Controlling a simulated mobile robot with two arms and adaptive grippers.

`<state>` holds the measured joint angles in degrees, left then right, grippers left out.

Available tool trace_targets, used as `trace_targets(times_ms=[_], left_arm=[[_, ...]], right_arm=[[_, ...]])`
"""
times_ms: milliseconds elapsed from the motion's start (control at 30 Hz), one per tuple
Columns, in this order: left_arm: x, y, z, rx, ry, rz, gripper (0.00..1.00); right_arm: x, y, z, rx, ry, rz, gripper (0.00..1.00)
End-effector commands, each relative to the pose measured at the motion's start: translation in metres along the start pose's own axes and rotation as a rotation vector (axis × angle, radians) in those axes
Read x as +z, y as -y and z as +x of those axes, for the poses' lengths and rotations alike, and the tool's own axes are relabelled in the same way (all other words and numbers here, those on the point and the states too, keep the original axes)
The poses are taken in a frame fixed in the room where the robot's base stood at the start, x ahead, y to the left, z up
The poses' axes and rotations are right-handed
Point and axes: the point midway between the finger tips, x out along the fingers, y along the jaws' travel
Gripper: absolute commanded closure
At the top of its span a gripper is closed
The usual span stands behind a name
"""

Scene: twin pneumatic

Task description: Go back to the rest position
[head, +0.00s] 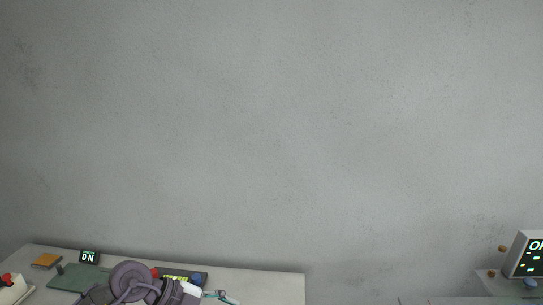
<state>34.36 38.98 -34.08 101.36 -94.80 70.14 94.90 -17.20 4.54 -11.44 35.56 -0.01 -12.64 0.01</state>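My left arm shows at the bottom left of the head view, over a pale bench (262,284). What looks like part of my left gripper (222,296) shows at its right end, small and cut by the lower edge. I cannot tell whether its fingers are open or shut, or whether they touch anything. My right gripper is not in view.
On the bench are a green mat (78,278), an orange block (47,261), a small "ON" display (89,257), and a dark panel with a blue knob (197,278). Another lit display (525,256) stands far right. A bare grey wall (280,130) fills the rest.

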Motion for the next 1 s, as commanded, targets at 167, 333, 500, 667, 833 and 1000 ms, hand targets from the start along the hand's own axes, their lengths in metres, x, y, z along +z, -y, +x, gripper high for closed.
trace_targets(times_ms=[167, 333, 500, 667, 833, 1000], left_arm=[[-0.103, 0.047, 0.002, -0.539, -0.403, 0.031, 0.37], [-0.105, 0.079, -0.057, -1.077, -0.466, -0.198, 0.37], [-0.028, 0.047, -0.095, -1.42, -0.215, -0.629, 0.37], [0.042, -0.048, -0.084, -1.409, 0.183, -1.078, 0.37], [0.059, -0.149, -0.056, -1.169, 0.489, -1.379, 0.37], [0.047, -0.215, -0.037, -0.931, 0.645, -1.525, 0.37]], right_arm=[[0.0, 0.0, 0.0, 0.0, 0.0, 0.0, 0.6], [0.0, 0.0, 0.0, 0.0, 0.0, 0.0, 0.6], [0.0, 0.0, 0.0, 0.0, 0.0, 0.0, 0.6], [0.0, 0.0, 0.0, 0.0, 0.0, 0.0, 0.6], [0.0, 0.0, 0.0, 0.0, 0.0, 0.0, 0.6], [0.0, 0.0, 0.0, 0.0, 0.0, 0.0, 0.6]])
